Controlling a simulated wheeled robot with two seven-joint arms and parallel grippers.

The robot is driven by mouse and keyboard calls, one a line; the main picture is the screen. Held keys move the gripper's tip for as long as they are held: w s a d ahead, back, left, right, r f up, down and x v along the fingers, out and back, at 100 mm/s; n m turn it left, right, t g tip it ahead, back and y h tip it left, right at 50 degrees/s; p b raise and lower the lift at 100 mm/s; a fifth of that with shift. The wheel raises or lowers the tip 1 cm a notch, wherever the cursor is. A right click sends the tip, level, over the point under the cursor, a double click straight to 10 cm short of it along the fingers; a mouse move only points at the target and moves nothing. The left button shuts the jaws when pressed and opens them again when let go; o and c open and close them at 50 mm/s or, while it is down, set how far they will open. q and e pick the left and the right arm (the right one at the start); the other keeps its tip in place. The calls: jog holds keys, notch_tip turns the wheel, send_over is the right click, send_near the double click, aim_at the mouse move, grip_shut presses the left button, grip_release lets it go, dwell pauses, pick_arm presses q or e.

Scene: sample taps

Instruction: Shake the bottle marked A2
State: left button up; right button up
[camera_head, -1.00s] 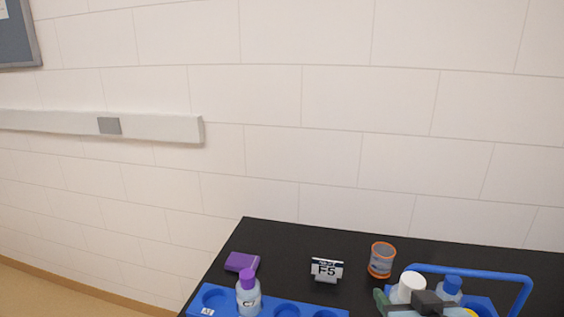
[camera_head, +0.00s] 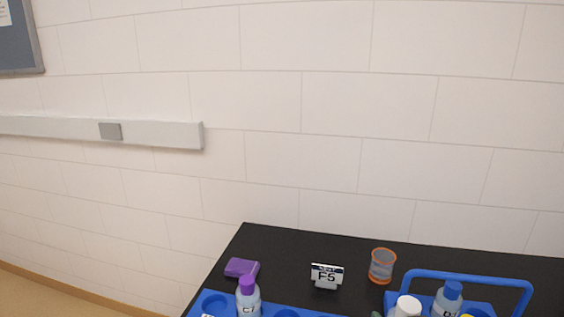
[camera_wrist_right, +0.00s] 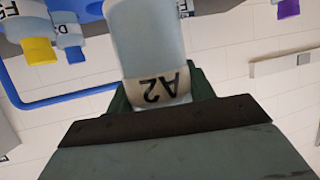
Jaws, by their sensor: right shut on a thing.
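The bottle marked A2 (camera_wrist_right: 155,75) is pale blue-grey with a white label, which reads upside down in the right wrist view. My right gripper (camera_wrist_right: 160,98) is shut on it, with green fingers on either side. In the head view a white-capped bottle (camera_head: 406,306) shows at the bottom edge, beside a small green piece of my right gripper (camera_head: 376,314). It appears to be the held bottle, but its label is out of frame. My left gripper is not in view.
A blue carrier with a raised handle (camera_head: 470,275) holds a blue-capped bottle (camera_head: 448,300). A blue rack (camera_head: 268,306) holds a purple-capped bottle (camera_head: 247,298). An F5 sign (camera_head: 326,275), an orange-rimmed cup (camera_head: 382,265) and a purple block (camera_head: 241,267) stand on the black table (camera_head: 290,243).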

notch_tip(320, 180, up, 8)
jog(key=shift+w+f, duration=0.15)
jog(key=shift+f, duration=0.05)
notch_tip(320, 180, down, 7)
jog(key=shift+r, duration=0.1)
jog(key=shift+s+f, duration=0.2)
jog(key=shift+f, duration=0.2)
jog(key=shift+r, duration=0.15)
jog(key=shift+w, duration=0.2)
jog(key=shift+s, duration=0.1)
